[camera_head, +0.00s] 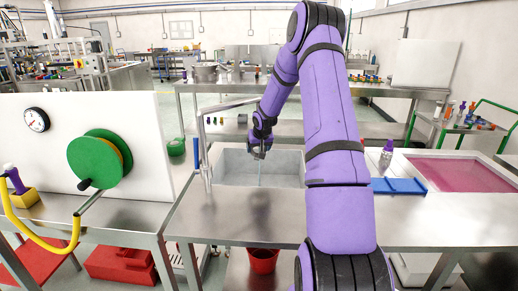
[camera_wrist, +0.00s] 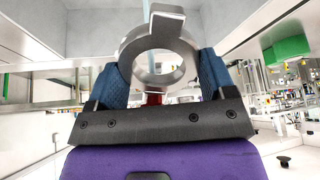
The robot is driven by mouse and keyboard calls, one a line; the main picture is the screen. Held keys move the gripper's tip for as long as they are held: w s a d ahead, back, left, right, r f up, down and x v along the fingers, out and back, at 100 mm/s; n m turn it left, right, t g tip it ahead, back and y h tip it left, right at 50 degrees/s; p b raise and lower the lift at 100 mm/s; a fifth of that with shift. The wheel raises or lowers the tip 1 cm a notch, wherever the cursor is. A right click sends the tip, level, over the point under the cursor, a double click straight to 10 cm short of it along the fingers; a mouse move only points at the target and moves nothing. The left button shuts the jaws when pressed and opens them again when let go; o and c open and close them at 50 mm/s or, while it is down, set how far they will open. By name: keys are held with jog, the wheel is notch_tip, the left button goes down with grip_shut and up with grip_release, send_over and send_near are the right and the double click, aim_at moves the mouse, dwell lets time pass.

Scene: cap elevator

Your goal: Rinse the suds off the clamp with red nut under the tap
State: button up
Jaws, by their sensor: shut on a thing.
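A grey metal ring-shaped clamp (camera_wrist: 130,58) is between the two blue finger pads of my gripper (camera_wrist: 158,72) in the wrist view. A bit of its red nut (camera_wrist: 154,99) shows below the ring, close to the gripper's dark front plate. No suds can be made out on the visible metal. In the head view my gripper (camera_head: 261,151) is over the grey sink basin (camera_head: 232,165). The tap (camera_head: 207,155) is a thin grey pipe at the basin's left side, its spout running toward my wrist. A thin pale vertical line hangs below my gripper; I cannot tell whether it is water.
A green reel (camera_head: 95,160) on a white panel stands left of the sink. A blue tray (camera_head: 398,186), a purple-capped bottle (camera_head: 386,154) and a pink-bottomed tray (camera_head: 465,173) are to the right. The steel counter (camera_head: 240,215) before the sink is clear.

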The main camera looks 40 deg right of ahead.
jog(key=shift+d, duration=0.15)
dwell(0.4)
jog(key=shift+s+d, duration=0.25)
jog(key=shift+d, duration=0.1)
jog(key=shift+s, duration=0.1)
jog(key=s+a, duration=0.4)
jog(key=s, duration=0.3)
dwell(0.8)
dwell(1.2)
jog(key=s+a+r, duration=0.2)
jog(key=s+r, duration=0.2)
jog(key=shift+a, duration=0.15)
dwell(0.4)
jog(key=shift+s, duration=0.15)
